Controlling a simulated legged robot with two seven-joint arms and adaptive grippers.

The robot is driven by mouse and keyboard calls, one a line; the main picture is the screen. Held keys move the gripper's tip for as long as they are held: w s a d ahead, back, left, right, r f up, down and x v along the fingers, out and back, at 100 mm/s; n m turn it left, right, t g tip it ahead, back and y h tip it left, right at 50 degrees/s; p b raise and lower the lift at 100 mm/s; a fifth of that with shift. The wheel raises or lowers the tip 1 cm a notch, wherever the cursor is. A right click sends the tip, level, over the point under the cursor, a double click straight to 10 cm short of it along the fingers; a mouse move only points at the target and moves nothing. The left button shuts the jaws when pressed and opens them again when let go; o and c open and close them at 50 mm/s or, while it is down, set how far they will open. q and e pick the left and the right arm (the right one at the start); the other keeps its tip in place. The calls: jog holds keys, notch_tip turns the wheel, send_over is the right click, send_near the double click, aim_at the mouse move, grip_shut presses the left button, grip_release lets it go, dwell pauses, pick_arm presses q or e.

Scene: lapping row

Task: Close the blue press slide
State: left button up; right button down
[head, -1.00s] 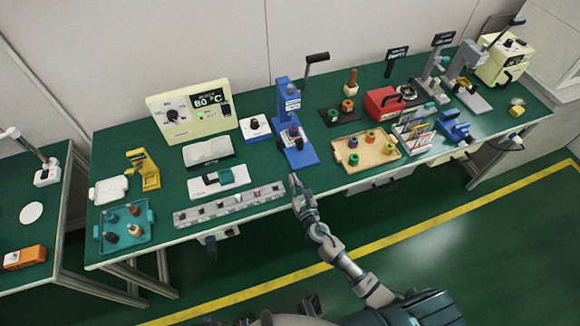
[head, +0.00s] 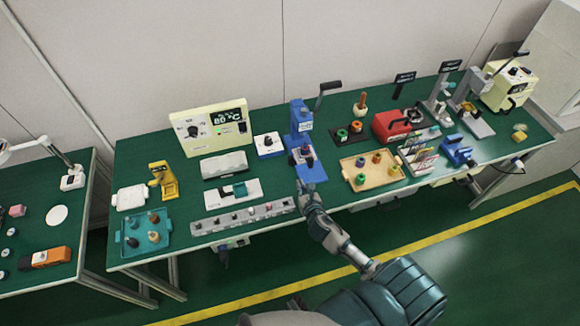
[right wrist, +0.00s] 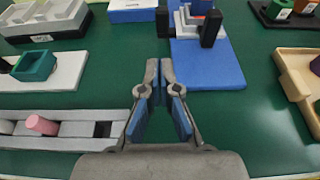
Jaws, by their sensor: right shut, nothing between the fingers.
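The blue press (head: 301,121) stands near the middle of the green bench, with a dark lever handle at its upper right and a blue base (head: 312,174) reaching to the front. A small slide part (head: 300,155) with dark pieces sits low on the press. In the right wrist view the grey and black slide (right wrist: 192,24) sits on the blue base plate (right wrist: 208,68) ahead. My right gripper (head: 301,185) is at the bench's front edge, just in front of the press base. It is shut and empty, with its fingertips (right wrist: 160,64) left of the base plate. My left gripper is not seen.
A grey slotted rail (head: 242,217) lies left of my right gripper, with a white plate and teal block (head: 240,189) behind it. A tan tray (head: 371,166) with several coloured pieces is to the right. Bare green bench shows between rail and press.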

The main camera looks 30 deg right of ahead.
aim_at(292, 161)
jog(key=x, duration=0.6)
jog(key=d+b+x, duration=0.1)
jog(key=x, duration=0.3)
jog(key=shift+s+r, duration=0.1)
jog(key=shift+r, duration=0.2)
jog(key=shift+w+a, duration=0.1)
jog(key=shift+w, duration=0.35)
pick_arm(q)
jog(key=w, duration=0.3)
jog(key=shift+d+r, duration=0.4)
pick_arm(e)
jog(key=shift+a+r, duration=0.15)
jog(key=shift+a, duration=0.15)
jog(key=w, duration=0.1)
jog(key=w+d, duration=0.1)
jog(key=w, duration=0.1)
jog(key=shift+w+d, duration=0.15)
jog(key=shift+w, duration=0.05)
jog(key=shift+w+d, duration=0.2)
jog(key=shift+w, duration=0.1)
jog(key=shift+s+r, duration=0.1)
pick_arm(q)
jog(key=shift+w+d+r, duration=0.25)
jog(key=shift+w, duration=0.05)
pick_arm(e)
jog(key=shift+a, duration=0.1)
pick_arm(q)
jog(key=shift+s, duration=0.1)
pick_arm(e)
jog(key=shift+r, duration=0.15)
